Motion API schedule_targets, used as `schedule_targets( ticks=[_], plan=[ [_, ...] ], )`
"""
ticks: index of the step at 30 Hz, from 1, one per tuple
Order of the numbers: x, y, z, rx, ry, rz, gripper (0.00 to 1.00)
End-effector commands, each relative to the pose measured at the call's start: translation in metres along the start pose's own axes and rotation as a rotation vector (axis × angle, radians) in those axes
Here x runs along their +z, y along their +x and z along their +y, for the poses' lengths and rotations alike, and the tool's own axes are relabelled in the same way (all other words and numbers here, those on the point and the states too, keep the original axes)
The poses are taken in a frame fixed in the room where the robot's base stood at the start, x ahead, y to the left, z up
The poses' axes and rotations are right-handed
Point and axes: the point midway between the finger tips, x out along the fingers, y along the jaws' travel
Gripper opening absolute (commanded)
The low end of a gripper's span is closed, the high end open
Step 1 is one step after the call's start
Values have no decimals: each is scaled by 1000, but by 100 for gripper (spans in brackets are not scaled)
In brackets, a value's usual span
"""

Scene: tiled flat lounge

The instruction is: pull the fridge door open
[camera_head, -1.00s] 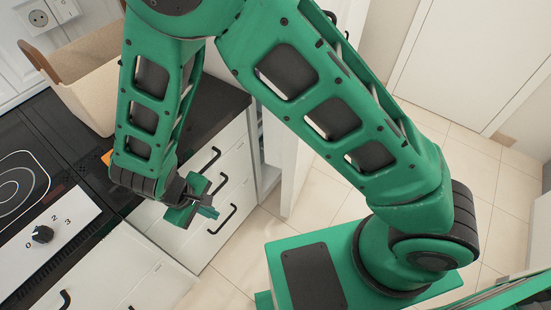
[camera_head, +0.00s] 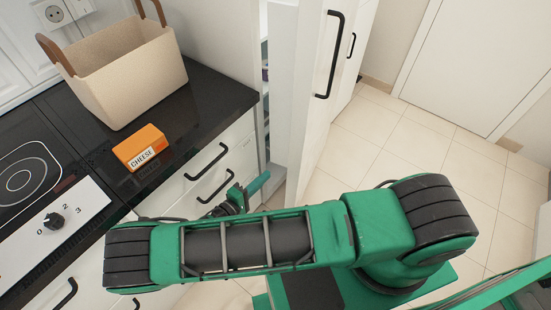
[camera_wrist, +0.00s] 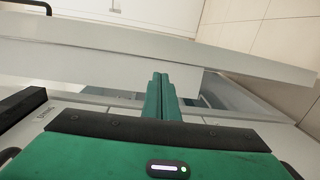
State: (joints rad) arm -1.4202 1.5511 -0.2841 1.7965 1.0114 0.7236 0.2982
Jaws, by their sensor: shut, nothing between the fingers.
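The white fridge door (camera_head: 306,95) stands ajar in the head view, with its black bar handle (camera_head: 330,55) on the face turned right. A gap on its left shows part of the fridge inside (camera_head: 265,75). My gripper (camera_head: 264,182) is low at this gap, with its fingers together and empty, left of the door and off the handle. In the wrist view the shut fingers (camera_wrist: 160,80) point toward the inner side of the door (camera_wrist: 130,55), with the opening beside them. I cannot tell whether the fingertips touch the door.
Left of the fridge is a dark counter (camera_head: 215,95) with a beige basket (camera_head: 135,85) and an orange cheese box (camera_head: 140,147). White drawers (camera_head: 228,150) with black handles lie below, near my gripper. A hob (camera_head: 25,175) is far left. The tiled floor (camera_head: 420,145) right of the door is clear.

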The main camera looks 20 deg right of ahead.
Motion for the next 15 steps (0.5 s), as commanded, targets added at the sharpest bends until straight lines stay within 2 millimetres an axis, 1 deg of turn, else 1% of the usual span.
schedule_targets(
  ticks=[3,8,11,15],
  plan=[
    [-3,7,8,60,28,12,0],
    [-4,17,12,79,39,14,0],
    [-3,31,13,78,38,12,0],
    [-3,55,14,77,38,11,0]
  ],
)
